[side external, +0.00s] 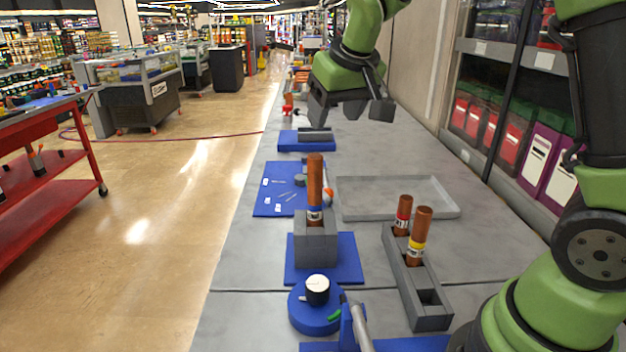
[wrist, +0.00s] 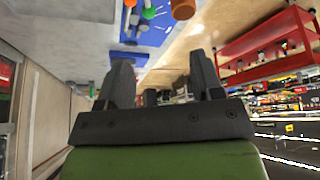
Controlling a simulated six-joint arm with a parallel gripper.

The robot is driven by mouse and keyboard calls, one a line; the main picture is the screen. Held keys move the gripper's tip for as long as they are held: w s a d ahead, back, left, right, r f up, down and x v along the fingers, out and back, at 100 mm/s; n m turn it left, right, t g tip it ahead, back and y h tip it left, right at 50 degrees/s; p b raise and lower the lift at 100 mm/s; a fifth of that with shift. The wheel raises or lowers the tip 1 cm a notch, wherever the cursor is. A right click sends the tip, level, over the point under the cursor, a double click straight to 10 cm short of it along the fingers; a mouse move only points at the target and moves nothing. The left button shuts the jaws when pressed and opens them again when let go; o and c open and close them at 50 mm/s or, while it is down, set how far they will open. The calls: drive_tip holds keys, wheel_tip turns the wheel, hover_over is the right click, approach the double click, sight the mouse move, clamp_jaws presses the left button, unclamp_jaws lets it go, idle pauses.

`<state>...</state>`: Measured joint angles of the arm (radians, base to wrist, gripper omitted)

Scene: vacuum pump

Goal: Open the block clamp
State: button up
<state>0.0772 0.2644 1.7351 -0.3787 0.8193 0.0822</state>
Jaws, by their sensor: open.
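I cannot tell for certain which fixture is the block clamp. A grey block (side external: 316,250) on a blue base holds an upright brown cylinder (side external: 314,175) with a blue-and-white band. Farther back, a low grey block (side external: 315,134) lies on another blue base (side external: 292,146). My gripper (side external: 350,104) is open and empty, raised above the bench near that far block. In the wrist view, my gripper's two fingers (wrist: 162,82) stand apart with nothing between them. The brown cylinder's end (wrist: 183,9) shows at the top edge there.
A blue mat (side external: 268,203) carries small tools. An empty grey tray (side external: 395,198) lies right of it. A slotted grey rack (side external: 418,290) holds two brown cylinders. A round blue fixture with a gauge (side external: 317,291) stands at the front. Shelves (side external: 500,70) border the bench's right side.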

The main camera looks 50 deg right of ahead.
drive_tip(key=shift+n+g+h, duration=0.5)
drive_tip(key=shift+h, duration=0.2)
drive_tip(key=w+x, duration=0.1)
drive_tip(key=x, duration=0.6)
drive_tip(key=w+r+x, duration=0.1)
drive_tip(key=x, duration=0.7)
drive_tip(key=w+d+x, duration=0.1)
drive_tip(key=x, duration=0.6)
drive_tip(key=shift+w+d, duration=0.15)
drive_tip(key=shift+w, duration=0.35)
clamp_jaws()
